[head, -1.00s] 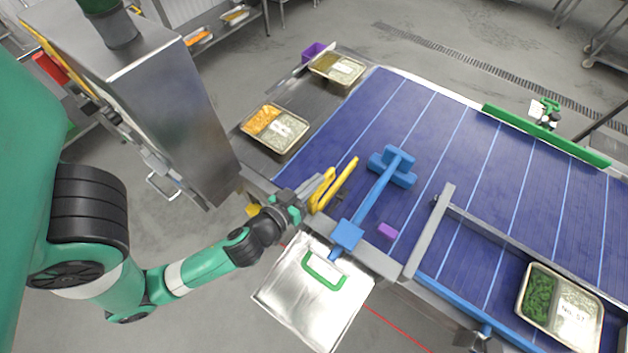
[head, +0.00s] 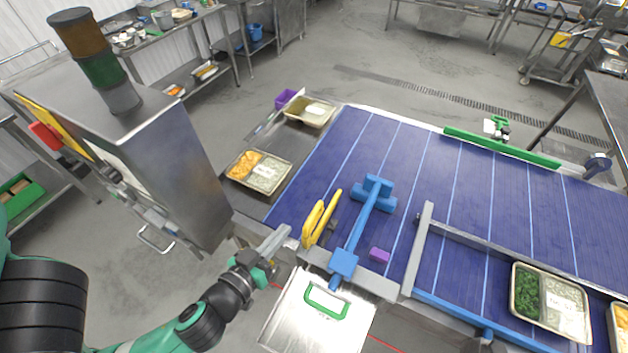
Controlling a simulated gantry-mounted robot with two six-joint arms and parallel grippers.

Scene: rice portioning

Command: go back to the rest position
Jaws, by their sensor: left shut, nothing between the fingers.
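My left gripper (head: 278,240) comes in from the lower left on its green and black arm. Its grey fingers are shut and empty. They point up and right, beside the near left corner of the blue conveyor belt (head: 420,175) and left of a pair of yellow upright pieces (head: 318,220). The fingers look apart from the yellow pieces. My right gripper is not in view.
A blue T-shaped bar (head: 360,225) and a purple block (head: 379,255) are by the belt's near edge. A metal bin with a green handle (head: 327,302) stands below. Food trays (head: 259,171) sit at left, others (head: 551,302) at right. A steel cabinet (head: 165,165) stands left.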

